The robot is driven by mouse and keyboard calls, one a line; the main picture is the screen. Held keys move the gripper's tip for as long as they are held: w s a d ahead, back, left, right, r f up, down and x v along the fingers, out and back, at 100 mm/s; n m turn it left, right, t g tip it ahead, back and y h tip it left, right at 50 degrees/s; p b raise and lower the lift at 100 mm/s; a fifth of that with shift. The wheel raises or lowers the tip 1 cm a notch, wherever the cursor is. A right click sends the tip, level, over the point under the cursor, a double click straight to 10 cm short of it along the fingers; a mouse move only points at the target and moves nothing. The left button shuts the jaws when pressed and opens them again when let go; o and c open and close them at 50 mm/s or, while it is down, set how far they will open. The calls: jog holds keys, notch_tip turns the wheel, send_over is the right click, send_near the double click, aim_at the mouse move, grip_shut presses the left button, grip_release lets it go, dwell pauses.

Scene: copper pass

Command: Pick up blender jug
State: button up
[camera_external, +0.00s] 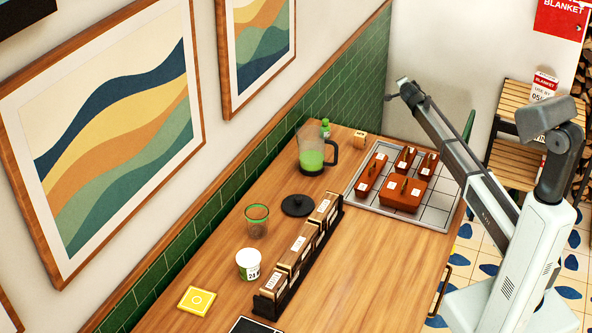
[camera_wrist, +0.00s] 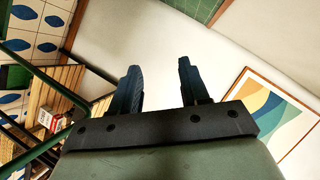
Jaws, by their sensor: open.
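The blender jug (camera_external: 311,157) is a clear jug with green liquid and a black handle on its right side. It stands upright on the wooden counter near the green tiled wall. A round black lid (camera_external: 298,205) lies on the counter in front of it. My gripper (camera_external: 396,90) is raised high, to the right of the jug and well apart from it. In the wrist view my gripper (camera_wrist: 158,85) shows two dark fingers spread apart with nothing between them. The jug is not in the wrist view.
A metal tray (camera_external: 360,203) with several brown lidded boxes sits right of the jug. A black rack (camera_external: 337,218) of boxes, a green-rimmed glass (camera_external: 257,222), a white tub (camera_external: 248,264) and a yellow coaster (camera_external: 197,301) stand nearer. The right front counter (camera_external: 380,280) is clear.

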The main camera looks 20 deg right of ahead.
jog(key=s+a+r+n, duration=0.2)
jog(key=s+a+r, duration=0.1)
jog(key=a, duration=0.9)
jog(key=s+a+r+n+h, duration=0.1)
jog(key=s+a+r, duration=0.2)
jog(key=a, duration=1)
jog(key=s+a+r+n, duration=0.2)
jog(key=s+a+r, duration=0.15)
jog(key=a, duration=0.85)
jog(key=s+a+r+h, duration=0.1)
jog(key=s+a+r, duration=0.4)
jog(key=s+a, duration=0.6)
jog(key=s+a+n, duration=0.1)
jog(key=s+a, duration=0.4)
jog(key=a, duration=0.2)
jog(key=n+g+h, duration=0.1)
jog(key=g+h, duration=0.1)
jog(key=h, duration=0.1)
send_near(333, 156)
jog(key=x, duration=0.5)
jog(key=shift+d, duration=0.4)
jog(key=shift+x, duration=2.6)
jog(key=shift+w+a, duration=0.15)
jog(key=shift+c, duration=0.4)
